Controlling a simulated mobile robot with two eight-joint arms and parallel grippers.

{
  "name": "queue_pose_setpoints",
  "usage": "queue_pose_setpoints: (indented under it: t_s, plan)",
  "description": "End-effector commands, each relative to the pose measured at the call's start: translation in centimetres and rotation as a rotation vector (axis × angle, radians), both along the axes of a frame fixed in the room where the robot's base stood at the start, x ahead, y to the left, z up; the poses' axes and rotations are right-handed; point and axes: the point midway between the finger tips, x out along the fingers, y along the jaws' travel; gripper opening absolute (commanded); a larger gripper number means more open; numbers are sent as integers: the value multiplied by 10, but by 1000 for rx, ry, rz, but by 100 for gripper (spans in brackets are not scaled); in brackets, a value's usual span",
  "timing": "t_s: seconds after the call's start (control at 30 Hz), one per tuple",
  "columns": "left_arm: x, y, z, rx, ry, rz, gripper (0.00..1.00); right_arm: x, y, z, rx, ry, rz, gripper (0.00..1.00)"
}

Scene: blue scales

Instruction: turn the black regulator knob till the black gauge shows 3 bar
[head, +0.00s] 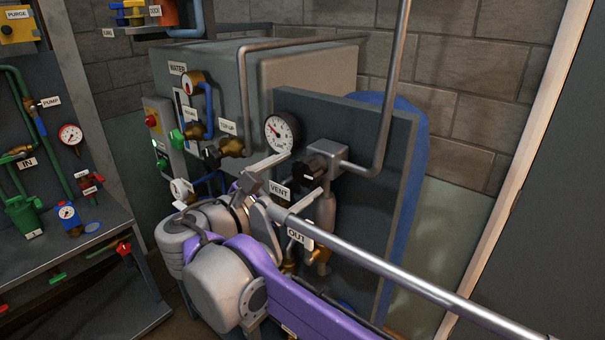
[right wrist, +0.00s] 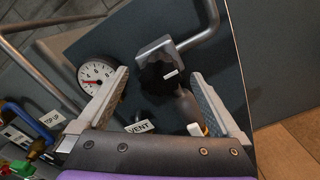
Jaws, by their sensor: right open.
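The black regulator knob (head: 309,171) sits on a grey valve body at the dark panel; a white mark shows on it. In the right wrist view the knob (right wrist: 155,80) appears between the fingers, with no clear contact. The black-rimmed gauge (head: 282,132) is up and left of the knob. The gauge (right wrist: 96,74) also shows in the right wrist view, partly behind a finger; its needle points left, but the reading is too small to tell. My right gripper (right wrist: 158,73) is open and empty, facing the knob. My left gripper is out of view.
A VENT label (head: 279,191) and an OUT label (head: 299,238) are close below the knob. A grey pipe (head: 388,100) rises right of it. Brass valves (head: 231,147) and a green knob (head: 177,138) lie to the left. A workbench (head: 75,245) with other gauges stands far left.

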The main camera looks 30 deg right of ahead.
Motion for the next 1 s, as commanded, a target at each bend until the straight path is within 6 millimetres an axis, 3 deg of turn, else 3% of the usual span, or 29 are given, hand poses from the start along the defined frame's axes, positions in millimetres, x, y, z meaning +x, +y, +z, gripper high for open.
queue_pose_setpoints:
  t_s: [0.2,0.4,1.0]
  plan:
    - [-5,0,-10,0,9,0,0,-17,44,-2,1,1,7,100]
    - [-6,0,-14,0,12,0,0,-28,70,-2,1,1,2,100]
    - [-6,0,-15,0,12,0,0,-32,76,-1,3,0,-1,100]
